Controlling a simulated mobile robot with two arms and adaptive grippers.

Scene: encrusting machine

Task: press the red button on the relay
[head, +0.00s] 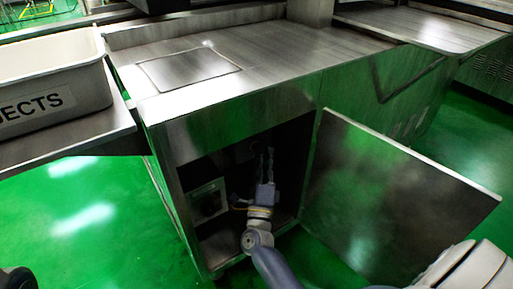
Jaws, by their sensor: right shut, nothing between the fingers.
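A light-faced box (207,200), which looks like the relay, sits inside the open cabinet at its left side. A dark round part shows on its face, but I cannot make out a red button. My right gripper (266,154) reaches into the cabinet, to the right of the box and apart from it. Its fingers are shut and empty, and they point up and inward toward the dark back. My left gripper does not show.
The metal cabinet door (395,205) stands wide open on the right. The metal worktop (290,52) lies above the opening. A white bin (55,85) rests on a side shelf (75,140) at the left.

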